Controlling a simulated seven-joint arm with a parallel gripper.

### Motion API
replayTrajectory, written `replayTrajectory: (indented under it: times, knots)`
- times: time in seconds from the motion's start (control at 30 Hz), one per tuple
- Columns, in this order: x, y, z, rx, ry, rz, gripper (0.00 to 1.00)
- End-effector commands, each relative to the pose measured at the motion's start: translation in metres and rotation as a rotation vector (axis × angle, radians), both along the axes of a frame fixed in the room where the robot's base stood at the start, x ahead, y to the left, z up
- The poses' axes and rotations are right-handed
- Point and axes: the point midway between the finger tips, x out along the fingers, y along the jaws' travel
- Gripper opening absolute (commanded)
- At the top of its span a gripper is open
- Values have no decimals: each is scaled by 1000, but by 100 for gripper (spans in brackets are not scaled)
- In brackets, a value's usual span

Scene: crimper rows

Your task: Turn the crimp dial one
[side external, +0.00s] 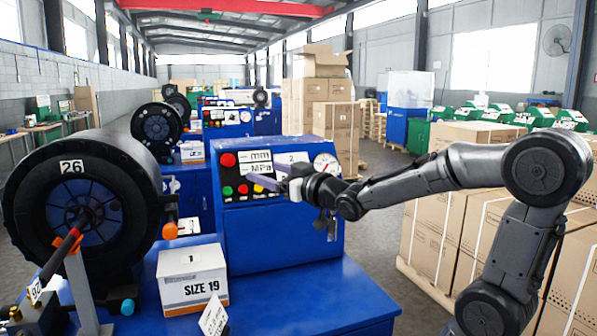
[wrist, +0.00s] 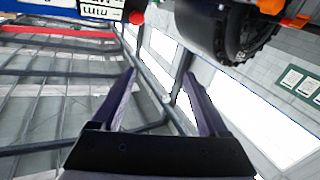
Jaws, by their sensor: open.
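The blue crimper control panel (side external: 240,212) stands in the middle of the side external view, with an mm/MPa display (side external: 258,162), a red button (side external: 228,160), several small coloured buttons and a round gauge (side external: 326,165). I cannot pick out the crimp dial; my gripper covers part of the panel. My gripper (side external: 264,175) is open and empty, its two purple fingers pointing left in front of the panel. In the wrist view, my gripper (wrist: 160,72) has nothing between its fingers. That view looks upside down, with the display (wrist: 100,8) and red button (wrist: 137,17) at its top edge.
The black crimper head marked 26 (side external: 75,205) stands left of the panel. A white SIZE 19 box (side external: 192,280) sits on the blue bench (side external: 290,300). Cartons (side external: 440,235) stand at right behind my arm. More crimpers line up behind.

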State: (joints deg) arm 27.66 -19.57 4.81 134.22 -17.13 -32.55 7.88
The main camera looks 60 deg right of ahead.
Motion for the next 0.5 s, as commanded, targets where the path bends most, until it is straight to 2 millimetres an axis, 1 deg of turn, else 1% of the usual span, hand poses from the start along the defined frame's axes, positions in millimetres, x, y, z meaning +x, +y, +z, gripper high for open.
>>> replayTrajectory:
  times: [0.03,0.07,0.1,0.17,0.2,0.3,0.4,0.5]
  knots:
    - [3,-32,-6,-11,-19,-49,77]
    - [3,-49,-7,-19,-35,-72,77]
    - [1,-69,-11,-27,-48,-102,77]
    - [-5,-100,-21,-30,-51,-151,77]
    - [-10,-119,-29,-25,-41,-184,77]
    - [-27,-158,-53,3,1,-266,77]
    - [-41,-180,-66,22,21,-320,77]
    - [-47,-188,-68,25,25,-343,77]
